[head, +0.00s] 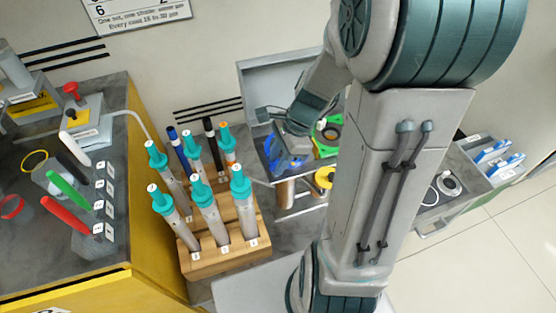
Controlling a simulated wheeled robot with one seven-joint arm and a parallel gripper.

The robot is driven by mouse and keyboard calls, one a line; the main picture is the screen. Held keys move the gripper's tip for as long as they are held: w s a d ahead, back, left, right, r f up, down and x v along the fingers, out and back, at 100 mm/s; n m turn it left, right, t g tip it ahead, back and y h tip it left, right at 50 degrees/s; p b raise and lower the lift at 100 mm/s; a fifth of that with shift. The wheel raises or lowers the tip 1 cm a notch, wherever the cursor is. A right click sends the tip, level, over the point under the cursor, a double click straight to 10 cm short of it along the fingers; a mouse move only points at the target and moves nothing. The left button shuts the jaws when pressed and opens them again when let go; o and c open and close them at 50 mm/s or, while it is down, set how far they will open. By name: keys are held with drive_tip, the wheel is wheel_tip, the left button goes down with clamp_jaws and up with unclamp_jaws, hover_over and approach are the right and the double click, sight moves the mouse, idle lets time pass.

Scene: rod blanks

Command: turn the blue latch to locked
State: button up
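My gripper (296,130) is in the middle of the head view, at the end of my bent arm, over a grey open-topped bin with a raised back panel. A blue piece (288,156) shows just below it, among the bin's contents. I cannot tell whether this is the latch, whether my gripper touches it, or which way it is turned. My fingers are too small and too hidden to read. Two blue-and-white pieces (493,151) lie on a grey unit at the right, well apart from my gripper; their kind is unclear.
A wooden rack (215,262) with several teal-capped grey rods stands left of the bin. Further left, a yellow-sided bench (150,275) carries coloured handles and a red-knobbed device (82,120). Green and yellow rings (326,148) lie close right of my gripper. Open floor (480,265) is at lower right.

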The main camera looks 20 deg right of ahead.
drive_tip(key=shift+f, duration=0.15)
drive_tip(key=shift+c, duration=0.3)
clamp_jaws()
drive_tip(key=shift+a+n+p, duration=0.1)
drive_tip(key=shift+n+p, duration=0.2)
drive_tip(key=shift+n, duration=0.1)
drive_tip(key=n+g+p, duration=0.1)
drive_tip(key=n+p, duration=0.1)
drive_tip(key=n, duration=0.1)
drive_tip(key=shift+w+n+g, duration=0.1)
drive_tip(key=shift+n+g, duration=0.3)
drive_tip(key=n+p, duration=0.1)
drive_tip(key=n, duration=0.1)
drive_tip(key=n+g+h+p, duration=0.1)
drive_tip(key=n, duration=0.2)
drive_tip(key=shift+w+a+g, duration=0.1)
drive_tip(key=shift+g, duration=0.2)
drive_tip(key=shift+n+h, duration=0.3)
